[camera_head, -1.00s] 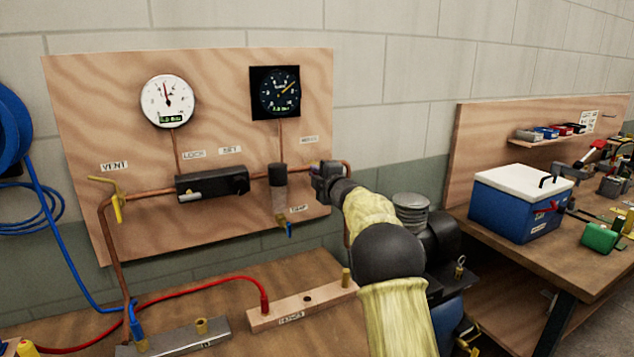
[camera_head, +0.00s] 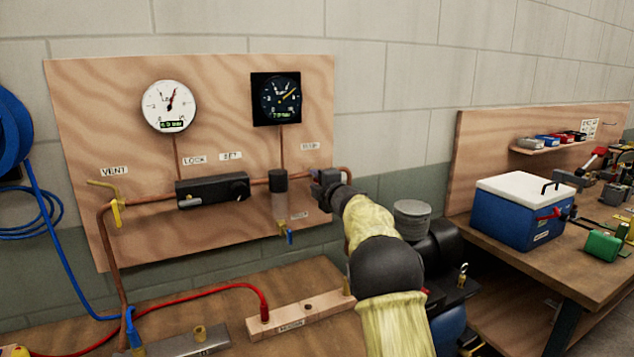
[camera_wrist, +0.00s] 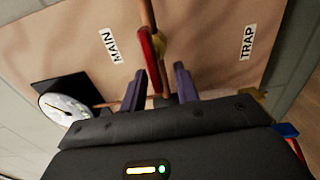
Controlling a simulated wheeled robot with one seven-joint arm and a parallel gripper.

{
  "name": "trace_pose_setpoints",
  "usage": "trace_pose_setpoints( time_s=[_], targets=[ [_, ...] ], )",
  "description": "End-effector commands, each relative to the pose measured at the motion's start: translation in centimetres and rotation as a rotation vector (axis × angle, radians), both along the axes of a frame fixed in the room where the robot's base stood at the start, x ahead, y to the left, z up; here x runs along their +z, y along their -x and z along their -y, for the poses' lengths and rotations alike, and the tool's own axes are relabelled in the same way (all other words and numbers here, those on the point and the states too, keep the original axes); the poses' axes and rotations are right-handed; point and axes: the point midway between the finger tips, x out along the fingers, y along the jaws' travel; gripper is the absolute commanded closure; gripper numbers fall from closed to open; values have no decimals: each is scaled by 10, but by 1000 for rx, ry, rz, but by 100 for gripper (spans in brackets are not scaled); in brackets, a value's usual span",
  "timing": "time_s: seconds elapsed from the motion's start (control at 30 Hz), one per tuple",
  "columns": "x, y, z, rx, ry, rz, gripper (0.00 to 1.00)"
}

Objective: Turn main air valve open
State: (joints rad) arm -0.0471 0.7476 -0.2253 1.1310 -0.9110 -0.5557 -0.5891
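The main air valve shows in the wrist view as a red handle (camera_wrist: 149,50) on a copper pipe, beside the MAIN label (camera_wrist: 111,45). My gripper (camera_wrist: 161,82) has its two dark fingers apart, with the lower end of the red handle between them. The handle lies closer to the left finger; I cannot tell if it touches. In the head view my gripper (camera_head: 318,182) is at the right end of the copper pipe on the plywood panel (camera_head: 225,85), under the MAIN label (camera_head: 310,146). It hides the valve there.
A white gauge (camera_head: 170,106) and a dark gauge (camera_head: 276,98) sit above the pipe. A yellow vent handle (camera_head: 116,212) is at the left. The trap drain (camera_head: 286,235) hangs just left of my gripper. A blue cooler (camera_head: 510,222) stands on the right bench.

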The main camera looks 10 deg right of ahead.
Motion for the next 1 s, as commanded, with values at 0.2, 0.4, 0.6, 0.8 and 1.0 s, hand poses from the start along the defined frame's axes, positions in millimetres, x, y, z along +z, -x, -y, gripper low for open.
trace_pose_setpoints(
  time_s=[0.2,0.4,0.6,0.8,1.0],
  targets=[
    [1,1,1,-1,-1,1,69],
    [0,10,4,-1,-2,2,69],
    [-1,34,12,-2,-2,2,69],
    [0,62,21,-2,-2,2,69],
    [0,94,32,-3,-2,2,69]
  ],
)
